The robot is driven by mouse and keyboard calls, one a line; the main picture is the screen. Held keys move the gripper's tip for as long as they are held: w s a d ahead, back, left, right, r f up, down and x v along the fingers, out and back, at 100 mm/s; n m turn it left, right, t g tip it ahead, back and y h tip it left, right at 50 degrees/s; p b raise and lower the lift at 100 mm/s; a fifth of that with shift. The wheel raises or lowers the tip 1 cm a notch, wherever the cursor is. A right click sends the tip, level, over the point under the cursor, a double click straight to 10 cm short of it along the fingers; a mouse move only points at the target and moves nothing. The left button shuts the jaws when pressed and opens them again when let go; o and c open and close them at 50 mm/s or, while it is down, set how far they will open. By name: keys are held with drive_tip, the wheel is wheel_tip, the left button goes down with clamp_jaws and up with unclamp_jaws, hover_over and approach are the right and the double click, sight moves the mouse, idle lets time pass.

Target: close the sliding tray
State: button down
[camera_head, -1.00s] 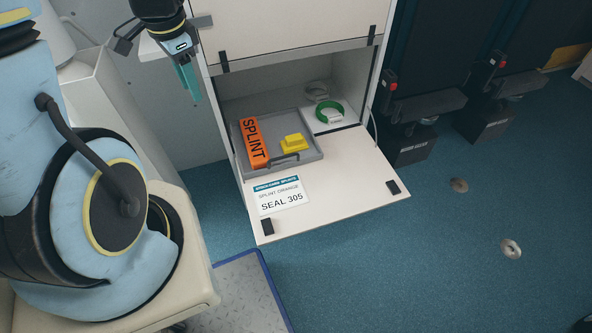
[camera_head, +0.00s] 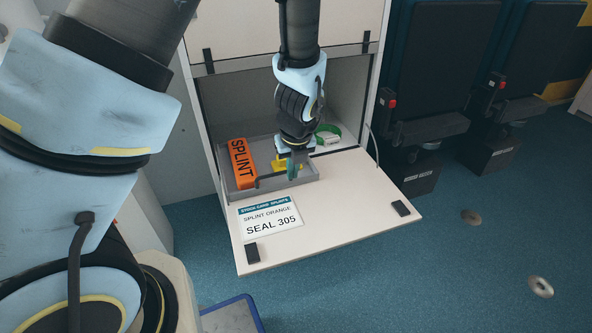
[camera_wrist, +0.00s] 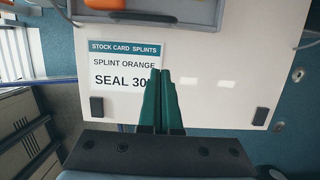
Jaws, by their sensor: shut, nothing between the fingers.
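The sliding tray (camera_head: 264,184) is grey and sits in the lower compartment, its front part out over the lowered white door flap. An orange SPLINT box (camera_head: 240,163) lies in its left side, and a yellow object (camera_head: 283,163) lies partly hidden behind my gripper. In the wrist view the green fingers (camera_wrist: 164,82) are together over the flap, and the tray's front edge (camera_wrist: 150,14) shows at the top.
The flap (camera_head: 340,205) lies open and carries a stock card reading SEAL 305 (camera_head: 270,219). A green roll (camera_head: 328,133) lies at the right inside the compartment. Folded dark seats (camera_head: 435,100) stand to the right.

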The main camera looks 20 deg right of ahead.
drive_tip(key=b+x, duration=0.1)
drive_tip(key=x, duration=0.5)
drive_tip(key=shift+a+f, duration=0.1)
drive_tip(key=w+b, duration=0.1)
drive_tip(key=w, duration=0.2)
drive_tip(key=shift+w+d, duration=0.3)
drive_tip(key=shift+w, duration=0.2)
drive_tip(key=shift+w+r, duration=0.15)
drive_tip(key=shift+r, duration=0.1)
drive_tip(key=w+p, duration=0.1)
drive_tip(key=w, duration=0.3)
drive_tip(key=w+d+p, duration=0.1)
drive_tip(key=w, duration=0.3)
drive_tip(key=w+p, duration=0.1)
drive_tip(key=w, duration=0.3)
drive_tip(key=shift+w+d, duration=0.15)
drive_tip(key=shift+d, duration=0.1)
